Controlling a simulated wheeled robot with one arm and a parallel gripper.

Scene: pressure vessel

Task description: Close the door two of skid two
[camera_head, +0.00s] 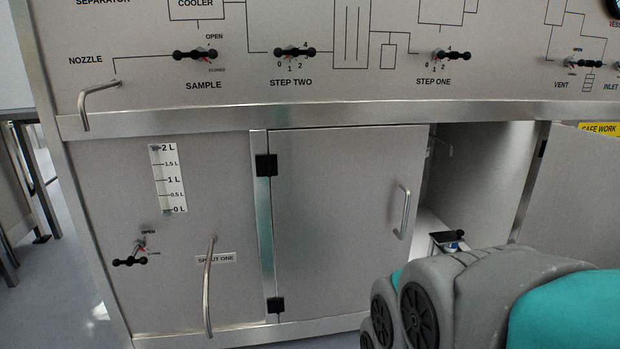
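A grey cabinet door (340,220) with a vertical bar handle (402,212) is at the centre, with black hinges on its left edge. To its right, the cabinet interior (475,165) is exposed. A second grey panel, which looks like a door (580,195), stands at the right edge, with a black hinge near its upper left; it partly covers a yellow sign. No skid number is readable, and I cannot tell how far each door is swung. My grey and teal arm fills the lower right; my gripper is not clearly seen.
A small black object (447,240) shows low in the opening, partly hidden by my arm. The panel above carries several black valve handles (195,54). Floor (78,250) shows at far left.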

